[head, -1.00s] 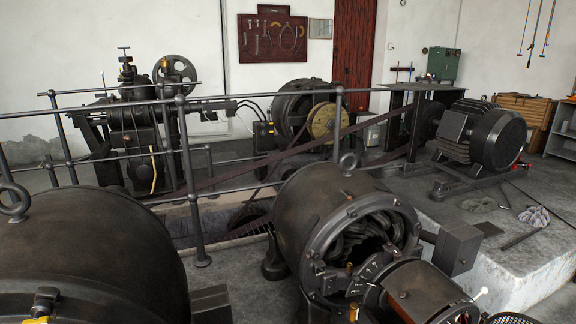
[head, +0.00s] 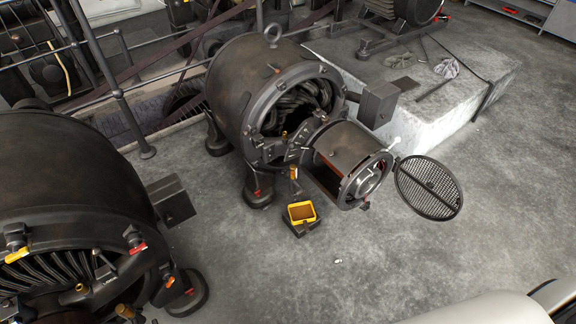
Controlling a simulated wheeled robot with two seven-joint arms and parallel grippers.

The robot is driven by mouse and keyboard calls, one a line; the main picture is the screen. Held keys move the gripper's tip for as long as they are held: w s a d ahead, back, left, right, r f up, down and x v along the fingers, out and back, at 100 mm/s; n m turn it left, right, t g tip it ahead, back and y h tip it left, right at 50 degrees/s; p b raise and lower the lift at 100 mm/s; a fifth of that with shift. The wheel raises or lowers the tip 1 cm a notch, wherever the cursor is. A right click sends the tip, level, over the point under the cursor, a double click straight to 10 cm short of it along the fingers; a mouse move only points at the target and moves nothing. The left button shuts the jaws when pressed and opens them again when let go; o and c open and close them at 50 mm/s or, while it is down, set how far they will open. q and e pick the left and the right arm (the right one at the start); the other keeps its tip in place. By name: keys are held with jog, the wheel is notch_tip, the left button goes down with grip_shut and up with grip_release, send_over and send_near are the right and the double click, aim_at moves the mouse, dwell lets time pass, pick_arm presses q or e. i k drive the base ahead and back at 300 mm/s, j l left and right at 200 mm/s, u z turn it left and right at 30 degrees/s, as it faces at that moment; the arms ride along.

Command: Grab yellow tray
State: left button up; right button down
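The yellow tray (head: 291,221) is small, with a yellow rim around a brown inside. In the head view it rests on a dark block-like stand (head: 305,228) low on the floor, just in front of the middle dynamo (head: 262,85). Neither of my grippers shows in the head view, so nothing is seen touching the tray.
An open round mesh cover (head: 428,188) sticks out right of the dynamo's end housing (head: 345,155). A second large dynamo (head: 60,190) fills the left. A concrete plinth (head: 440,110) stands behind. The grey floor (head: 400,260) in front and right is mostly clear.

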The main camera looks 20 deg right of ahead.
aim_at(301, 212)
jog(key=i+z, duration=0.3)
jog(key=i, duration=0.35)
jog(key=i+j+z, duration=0.3)
jog(key=i, duration=0.3)
jog(key=l, duration=0.05)
